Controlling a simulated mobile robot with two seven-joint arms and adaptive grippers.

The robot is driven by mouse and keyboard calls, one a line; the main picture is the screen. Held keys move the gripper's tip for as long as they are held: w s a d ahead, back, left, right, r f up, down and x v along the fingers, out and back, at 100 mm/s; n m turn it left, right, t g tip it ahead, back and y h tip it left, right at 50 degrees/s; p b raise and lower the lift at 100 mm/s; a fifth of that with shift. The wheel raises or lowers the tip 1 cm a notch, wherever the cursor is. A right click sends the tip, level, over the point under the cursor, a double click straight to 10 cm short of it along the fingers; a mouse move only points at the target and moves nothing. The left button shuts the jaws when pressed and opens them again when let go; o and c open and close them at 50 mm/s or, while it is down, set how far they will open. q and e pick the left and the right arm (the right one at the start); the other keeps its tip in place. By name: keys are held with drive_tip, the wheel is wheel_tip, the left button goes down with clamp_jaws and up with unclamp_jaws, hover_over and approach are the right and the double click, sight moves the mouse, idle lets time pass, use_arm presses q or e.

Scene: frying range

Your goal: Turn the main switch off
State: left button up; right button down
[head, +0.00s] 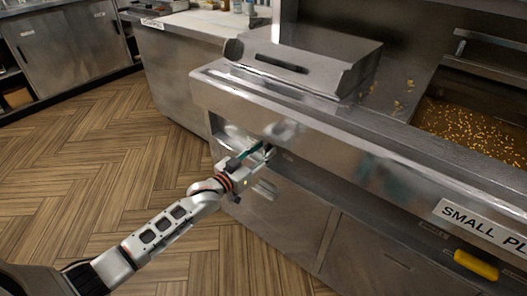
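My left gripper (259,152) reaches in from the lower left to the recessed front of the steel frying range (300,125), just under its overhanging top edge. Its fingertips are at or very near the recessed panel (232,133). They are small and partly in shadow, so I cannot tell whether they are apart or closed, or whether they touch anything. I cannot make out the main switch; the gripper and the overhang cover part of the panel. My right gripper is not in view.
A steel box-shaped unit (305,60) stands on the range top. A fryer basin with yellow bits (470,128) is at the right. A yellow handle-like part (476,265) is low on the right front. The wooden floor (90,150) at the left is clear.

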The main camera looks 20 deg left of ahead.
use_arm(q)
clamp_jaws()
